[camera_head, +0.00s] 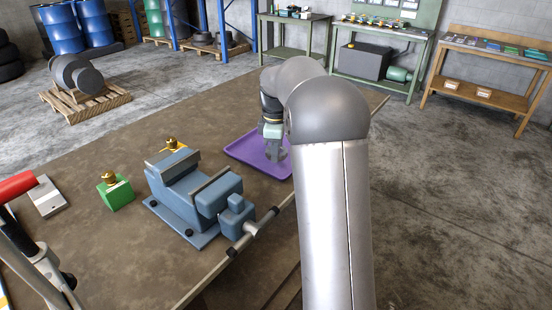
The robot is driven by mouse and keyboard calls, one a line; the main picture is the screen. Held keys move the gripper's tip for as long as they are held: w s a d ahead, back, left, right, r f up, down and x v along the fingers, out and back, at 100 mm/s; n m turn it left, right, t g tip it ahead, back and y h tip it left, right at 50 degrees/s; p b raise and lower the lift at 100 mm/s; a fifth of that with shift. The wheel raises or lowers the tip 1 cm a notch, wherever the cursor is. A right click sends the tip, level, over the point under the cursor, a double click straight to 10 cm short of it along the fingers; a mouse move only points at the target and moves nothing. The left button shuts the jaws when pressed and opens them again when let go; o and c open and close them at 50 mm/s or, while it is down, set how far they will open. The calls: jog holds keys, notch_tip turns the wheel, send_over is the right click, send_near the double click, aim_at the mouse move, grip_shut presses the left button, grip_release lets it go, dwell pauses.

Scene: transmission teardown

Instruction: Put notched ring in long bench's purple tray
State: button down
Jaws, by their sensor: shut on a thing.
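The purple tray (245,150) lies flat on the long bench (125,146), right of the blue vise. My gripper (276,158) points down over the tray's right part, its fingertips low near the tray floor. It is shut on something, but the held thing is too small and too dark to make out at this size. I cannot tell whether it touches the tray. My arm hides the tray's right edge. No notched ring can be clearly picked out elsewhere on the bench.
A blue vise (197,196) stands left of the tray, its handle reaching the bench's front edge. A green block (116,194) with a brass piece on top sits further left. A red-handled tool (30,190) lies at far left. The bench behind the tray is clear.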

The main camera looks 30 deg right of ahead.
aim_at(276, 170)
jog(key=shift+w+d+f, duration=0.2)
jog(key=shift+w+f, duration=0.1)
jog(key=shift+f, duration=0.1)
jog(key=shift+w+d+f, duration=0.1)
jog(key=shift+w+f, duration=0.05)
jog(key=shift+f, duration=0.8)
jog(key=shift+w+d+f, duration=0.1)
jog(key=shift+f, duration=0.8)
jog(key=shift+f, duration=0.2)
jog(key=c, duration=1.4)
grip_release()
jog(key=shift+c, duration=0.2)
notch_tip(276, 170, up, 12)
jog(key=shift+r, duration=0.2)
